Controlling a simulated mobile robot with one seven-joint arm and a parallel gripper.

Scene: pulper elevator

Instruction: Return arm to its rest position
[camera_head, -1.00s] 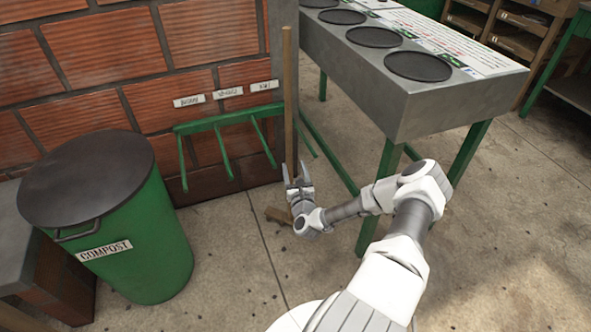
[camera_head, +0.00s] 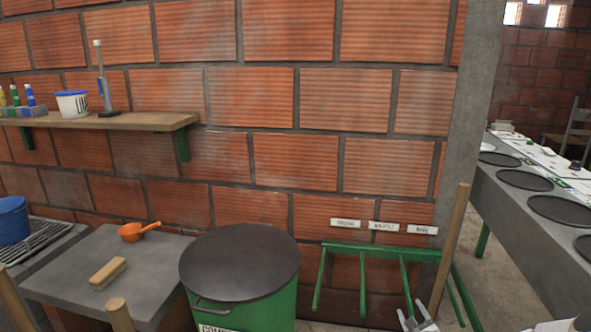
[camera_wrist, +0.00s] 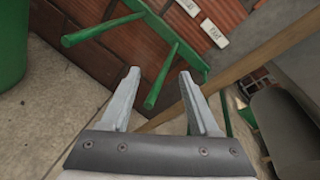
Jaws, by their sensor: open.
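My gripper (camera_head: 419,321) shows at the bottom edge of the head view, in front of the green wall rack (camera_head: 385,251). Only its end is in that view. In the wrist view its two fingers (camera_wrist: 158,76) are spread apart with nothing between them. A wooden pole (camera_head: 451,243) stands leaning at the rack's right side. It also shows in the wrist view (camera_wrist: 255,58), crossing behind the right finger and apart from the fingers as far as I can tell. The pole's lower end is hidden. Green rack prongs (camera_wrist: 105,29) lie beyond the fingertips.
A green compost bin (camera_head: 240,265) with a dark lid stands left of the rack. A counter (camera_head: 75,260) holds a brush and an orange scoop. A wooden shelf (camera_head: 125,121) is on the brick wall. A long grey table (camera_head: 520,225) stands at right.

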